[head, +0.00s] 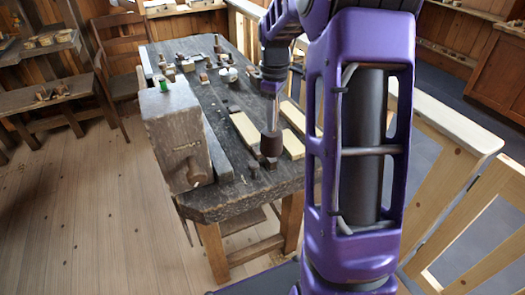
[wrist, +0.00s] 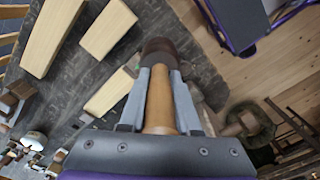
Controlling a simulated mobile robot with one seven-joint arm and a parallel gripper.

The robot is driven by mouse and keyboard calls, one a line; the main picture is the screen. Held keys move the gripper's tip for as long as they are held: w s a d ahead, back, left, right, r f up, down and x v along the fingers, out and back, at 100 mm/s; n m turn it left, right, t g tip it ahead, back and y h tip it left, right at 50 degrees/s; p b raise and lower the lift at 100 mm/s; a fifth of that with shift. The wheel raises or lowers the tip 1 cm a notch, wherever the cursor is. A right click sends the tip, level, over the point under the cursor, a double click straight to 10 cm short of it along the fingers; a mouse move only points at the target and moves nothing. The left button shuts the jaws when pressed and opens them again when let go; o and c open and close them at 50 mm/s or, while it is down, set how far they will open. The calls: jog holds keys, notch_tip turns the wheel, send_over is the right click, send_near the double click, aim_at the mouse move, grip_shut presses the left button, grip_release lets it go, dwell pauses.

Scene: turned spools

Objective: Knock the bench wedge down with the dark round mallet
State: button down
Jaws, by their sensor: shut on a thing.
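My gripper (head: 272,118) is shut on the handle of the dark round mallet (head: 271,146). In the wrist view, the two grey fingers of my gripper (wrist: 158,78) sit either side of the mallet's tan handle (wrist: 160,105), with its dark brown head (wrist: 161,50) beyond the fingertips. The head hangs downward over the bench's near right part; I cannot tell whether it touches. A small green-topped piece (head: 164,84), perhaps the bench wedge, sticks up from the big wooden block at the bench's left side. The mallet is apart from it, to the right.
The dark workbench (head: 225,100) carries pale boards (head: 243,130) beside the mallet and several small turned pieces (head: 190,63) at the back. The large wooden block (head: 176,125) stands high at the left edge. A pale railing (head: 440,120) runs along the right. Open floor (head: 80,210) lies left.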

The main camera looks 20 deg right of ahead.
jog(key=shift+f+b, duration=0.85)
jog(key=shift+f, duration=0.75)
jog(key=shift+r, duration=0.1)
jog(key=shift+r+p, duration=1.55)
jog(key=shift+r, duration=0.05)
notch_tip(320, 180, up, 2)
jog(key=shift+r+p, duration=0.1)
jog(key=shift+p, duration=0.85)
jog(key=shift+r, duration=1.9)
